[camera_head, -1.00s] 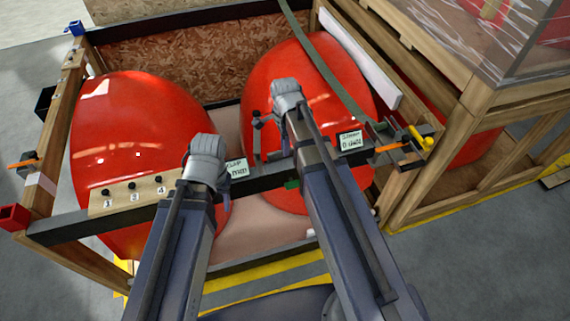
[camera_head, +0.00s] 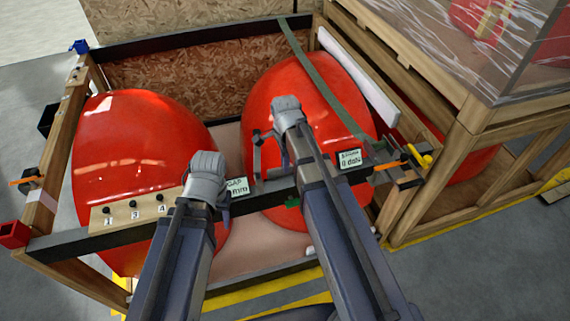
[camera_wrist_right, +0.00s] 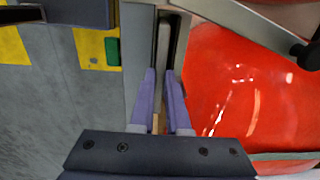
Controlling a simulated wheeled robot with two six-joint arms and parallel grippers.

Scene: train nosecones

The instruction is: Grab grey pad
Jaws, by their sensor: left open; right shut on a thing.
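My right gripper (camera_wrist_right: 163,80) is shut in the right wrist view. Its two purple fingers close on a narrow grey piece (camera_wrist_right: 164,45), which looks like the grey pad, beside a red nosecone (camera_wrist_right: 235,80). In the head view my right gripper (camera_head: 287,105) is over the near side of the right red nosecone (camera_head: 295,85); its fingertips and the pad are hidden by the wrist. My left gripper (camera_head: 207,168) is over the front bar, by the left red nosecone (camera_head: 135,145). Its fingers are hard to make out.
A dark front bar (camera_head: 70,247) carries a numbered wooden block (camera_head: 133,210) and two small displays, a gap sign (camera_head: 237,186) and a force sign (camera_head: 349,159). A green strap (camera_head: 325,85) crosses the right nosecone. A wrapped crate (camera_head: 510,50) stands at right.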

